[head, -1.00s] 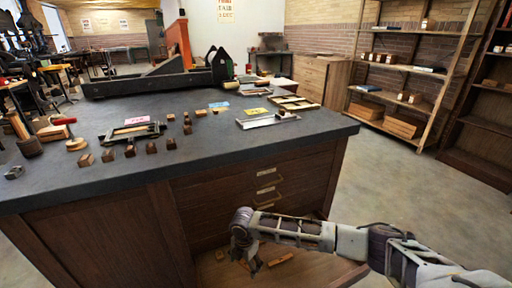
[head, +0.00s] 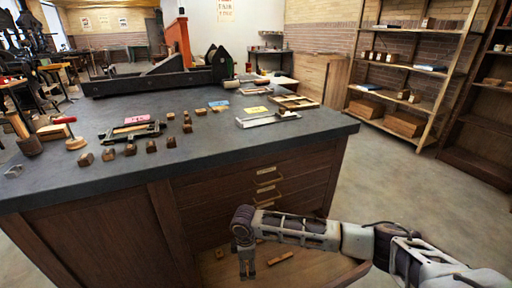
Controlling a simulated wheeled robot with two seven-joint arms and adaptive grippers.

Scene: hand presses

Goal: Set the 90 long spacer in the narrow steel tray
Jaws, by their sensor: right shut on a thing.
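My right gripper (head: 247,276) points down into the open bottom drawer (head: 312,268) of the bench, at the lower middle of the head view. Its fingers are close together on a small piece that they mostly hide, apparently a wooden spacer; I cannot read its size. Another wooden spacer (head: 280,258) lies in the drawer just right of the fingers. My left gripper is not in view.
Small wooden blocks (head: 151,146) stand in a row on the bench top (head: 210,160). A dark frame (head: 131,131) lies by a pink card, and a wooden-edged tray (head: 294,102) lies behind the steel one. The bench's front edge is above my gripper.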

